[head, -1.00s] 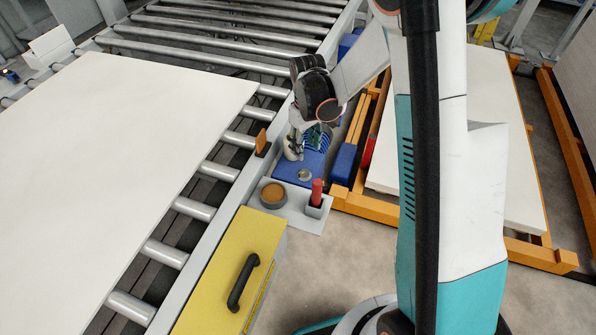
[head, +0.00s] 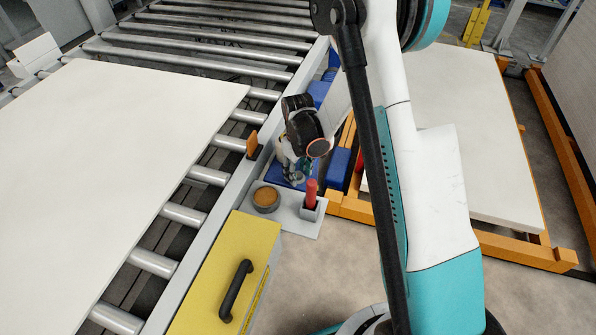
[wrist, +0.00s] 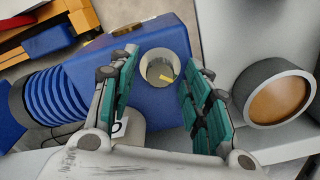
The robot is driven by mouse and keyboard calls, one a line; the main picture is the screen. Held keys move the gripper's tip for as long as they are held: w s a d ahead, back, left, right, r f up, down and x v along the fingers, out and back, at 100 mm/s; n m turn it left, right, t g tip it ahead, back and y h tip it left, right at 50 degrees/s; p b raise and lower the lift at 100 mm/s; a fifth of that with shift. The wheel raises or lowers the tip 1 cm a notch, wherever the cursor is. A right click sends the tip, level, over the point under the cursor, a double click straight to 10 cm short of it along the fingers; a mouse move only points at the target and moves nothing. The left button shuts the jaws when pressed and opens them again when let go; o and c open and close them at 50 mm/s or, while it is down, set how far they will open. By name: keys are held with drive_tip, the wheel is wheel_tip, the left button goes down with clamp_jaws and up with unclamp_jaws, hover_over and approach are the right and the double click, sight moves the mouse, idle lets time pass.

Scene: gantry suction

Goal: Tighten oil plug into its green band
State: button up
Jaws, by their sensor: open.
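A round metallic fitting (wrist: 150,84) with a pale rim and a small yellow mark sits on the blue housing (wrist: 172,38); it may be the oil plug. I cannot make out a green band. My gripper (wrist: 162,70) is open, its teal-padded fingers on either side of the fitting with gaps to it. I cannot tell its height above the fitting. In the head view my gripper (head: 294,179) is down over the blue housing (head: 273,176) and hides the fitting. A small brass-coloured part (wrist: 126,28) sits at the housing's far edge.
A round cup with an orange-brown face (head: 266,197) stands beside the housing, close to my right finger in the wrist view (wrist: 278,100). A red-handled item (head: 311,192) stands in a grey holder. A ribbed blue cylinder (wrist: 55,95) lies left. A yellow box (head: 222,275) is in front.

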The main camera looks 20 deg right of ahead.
sight(298, 174)
clamp_jaws()
drive_tip(key=shift+m+b, duration=0.5)
drive_tip(key=shift+m, duration=0.7)
unclamp_jaws()
wheel_tip(298, 174, up, 12)
idle(0.3)
